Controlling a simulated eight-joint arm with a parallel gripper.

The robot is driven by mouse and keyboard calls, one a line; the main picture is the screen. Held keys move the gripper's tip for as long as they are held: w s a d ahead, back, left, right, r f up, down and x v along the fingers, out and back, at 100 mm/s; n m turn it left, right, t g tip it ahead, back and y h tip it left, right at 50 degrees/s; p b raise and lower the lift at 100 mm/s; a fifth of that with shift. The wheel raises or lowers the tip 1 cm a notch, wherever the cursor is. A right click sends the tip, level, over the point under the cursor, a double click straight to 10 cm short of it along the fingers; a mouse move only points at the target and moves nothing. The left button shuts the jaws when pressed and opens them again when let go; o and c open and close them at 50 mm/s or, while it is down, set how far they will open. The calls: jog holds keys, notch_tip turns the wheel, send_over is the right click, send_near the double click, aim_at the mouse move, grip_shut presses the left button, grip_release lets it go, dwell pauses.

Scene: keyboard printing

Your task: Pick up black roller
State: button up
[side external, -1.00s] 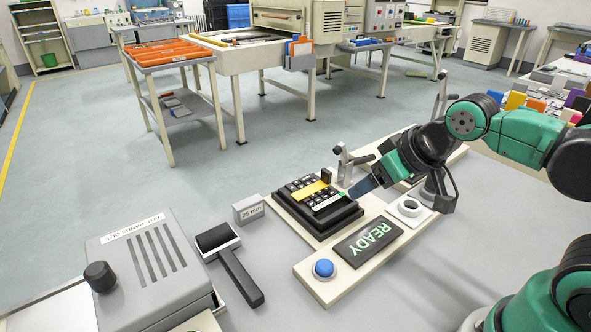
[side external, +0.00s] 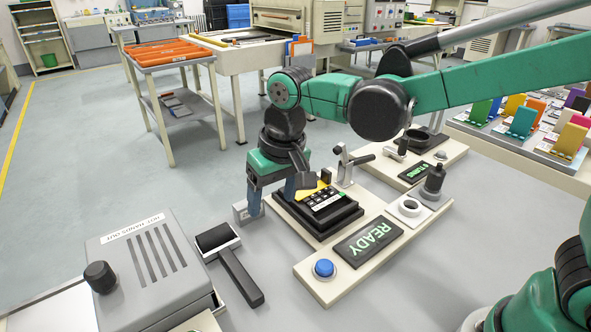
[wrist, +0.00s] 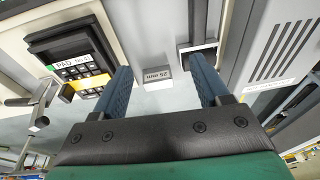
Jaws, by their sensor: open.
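The black roller (side external: 213,237) lies on the grey table in a light frame, with its black handle (side external: 241,278) pointing toward the front right. In the wrist view its handle (wrist: 183,20) shows at the top, and the roller end is mostly hidden behind the right finger. My gripper (side external: 272,200) is open and empty, pointing down, above and behind the roller to its right. It hangs between the keypad and the roller, near the small "25 mm" block (side external: 241,214). In the wrist view the fingers of my gripper (wrist: 158,70) stand wide apart with the block between them.
The black keypad with a yellow strip (side external: 322,212) sits close right of my gripper. A grey box marked "HOT HANDS OUT" (side external: 150,275) stands left of the roller. A READY panel (side external: 369,240) and blue button (side external: 324,268) are in front. Bare table lies right of the handle.

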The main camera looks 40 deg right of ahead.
jog(key=g, duration=0.2)
send_over(236, 268)
jog(key=shift+h, duration=0.4)
notch_tip(236, 268, down, 6)
jog(key=shift+f, duration=2.75)
grip_shut()
